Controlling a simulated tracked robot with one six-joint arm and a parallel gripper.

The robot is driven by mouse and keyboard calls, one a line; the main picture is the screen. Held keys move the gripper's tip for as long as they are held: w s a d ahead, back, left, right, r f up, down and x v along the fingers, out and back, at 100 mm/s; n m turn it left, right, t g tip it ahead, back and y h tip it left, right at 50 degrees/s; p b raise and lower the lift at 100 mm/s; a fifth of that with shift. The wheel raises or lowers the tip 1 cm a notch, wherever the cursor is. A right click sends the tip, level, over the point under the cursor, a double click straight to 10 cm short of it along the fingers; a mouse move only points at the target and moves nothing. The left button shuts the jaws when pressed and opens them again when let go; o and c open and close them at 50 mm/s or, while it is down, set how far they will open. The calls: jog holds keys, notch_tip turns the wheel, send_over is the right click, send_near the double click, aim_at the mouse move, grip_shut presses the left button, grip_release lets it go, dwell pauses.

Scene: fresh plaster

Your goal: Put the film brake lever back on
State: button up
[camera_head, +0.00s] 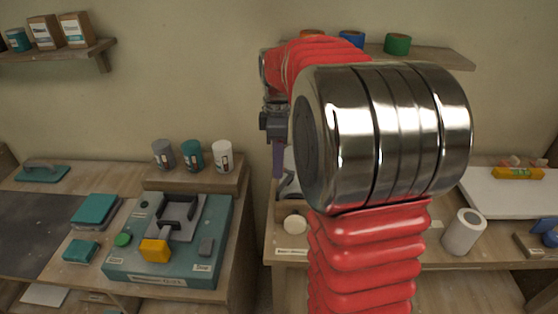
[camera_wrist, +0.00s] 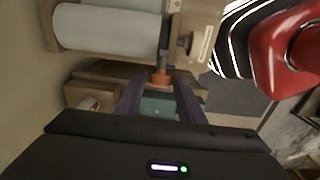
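My gripper (camera_head: 279,172) points down behind my metal arm joint in the head view, above the right bench. In the wrist view its two purple fingers (camera_wrist: 158,80) are apart, with an orange collar on a dark blue-grey stem (camera_wrist: 161,78) at their tips. This could be the film brake lever, but I cannot be sure. A teal patch (camera_wrist: 158,106) shows between the fingers. I cannot tell whether the fingers touch or grip anything. A large pale roll (camera_wrist: 108,30) in a wooden holder (camera_wrist: 187,14) lies just beyond the tips, with a dark shaft end (camera_wrist: 185,43) beside it.
The left bench bears a teal block with a yellow part (camera_head: 155,250) and several teal tools. Three small pots (camera_head: 192,155) stand on a raised wooden shelf. A white roll (camera_head: 463,232) stands on the right bench by a white board (camera_head: 500,200). My arm hides much of this bench.

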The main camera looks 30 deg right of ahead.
grip_shut()
jog(key=shift+s+d, duration=0.1)
jog(key=shift+d, duration=0.05)
dwell(0.4)
jog(key=shift+s+d+f+t+y, duration=0.15)
jog(key=shift+s+d+t+y, duration=0.7)
jog(key=shift+d+y, duration=0.25)
jog(key=s+d+f+t+y, duration=0.4)
jog(key=d+f+y, duration=0.1)
jog(key=y, duration=0.1)
jog(key=shift+d+f+t, duration=0.25)
jog(key=shift+f+t, duration=0.1)
jog(key=shift+s+f, duration=0.1)
